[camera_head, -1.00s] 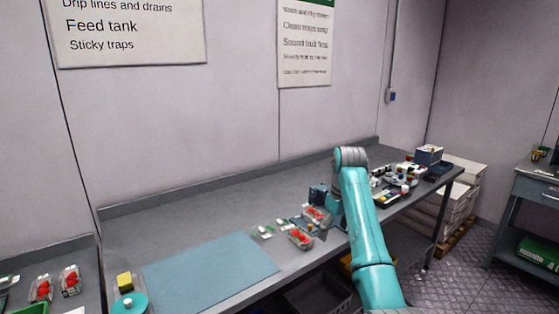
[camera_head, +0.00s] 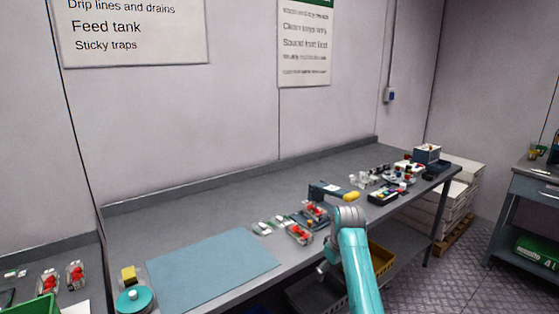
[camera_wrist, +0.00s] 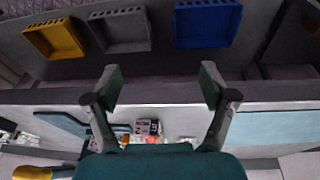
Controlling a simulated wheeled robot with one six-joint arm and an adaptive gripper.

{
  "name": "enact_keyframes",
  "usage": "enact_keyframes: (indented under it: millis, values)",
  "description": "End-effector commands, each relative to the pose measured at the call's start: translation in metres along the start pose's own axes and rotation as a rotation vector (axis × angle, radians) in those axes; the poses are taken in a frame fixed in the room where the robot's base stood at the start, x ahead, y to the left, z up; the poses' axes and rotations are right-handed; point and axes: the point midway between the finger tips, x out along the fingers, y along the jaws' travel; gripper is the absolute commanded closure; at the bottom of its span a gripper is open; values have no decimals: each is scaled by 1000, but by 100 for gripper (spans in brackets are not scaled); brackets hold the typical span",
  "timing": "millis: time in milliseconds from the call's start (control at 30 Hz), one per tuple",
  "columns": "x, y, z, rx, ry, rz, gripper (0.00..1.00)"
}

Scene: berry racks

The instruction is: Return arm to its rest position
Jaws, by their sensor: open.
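My arm (camera_head: 358,270) reaches up from the bottom edge in the head view, and its bent grey joint (camera_head: 348,216) stands in front of the bench. My gripper is mostly hidden behind or below the arm in that view. In the wrist view my gripper (camera_wrist: 160,85) shows two dark fingers spread wide apart, with nothing between them. It is in front of the bench edge, with the bench shelf and bins in view beyond the fingertips.
The grey workbench (camera_head: 200,211) runs along the wall, with a blue mat (camera_head: 212,268) on it. Punnets of red berries (camera_head: 299,233) stand near the arm. The wrist view shows a yellow crate (camera_wrist: 56,38), a grey crate (camera_wrist: 121,30) and a blue crate (camera_wrist: 207,24).

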Motion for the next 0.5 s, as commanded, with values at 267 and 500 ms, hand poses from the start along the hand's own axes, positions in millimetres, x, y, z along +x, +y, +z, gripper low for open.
enact_keyframes:
  millis: [267, 500]
  values:
    - [100, -27, 64, 64, 93, 57, 17]
    - [162, -56, 126, 117, 181, 106, 17]
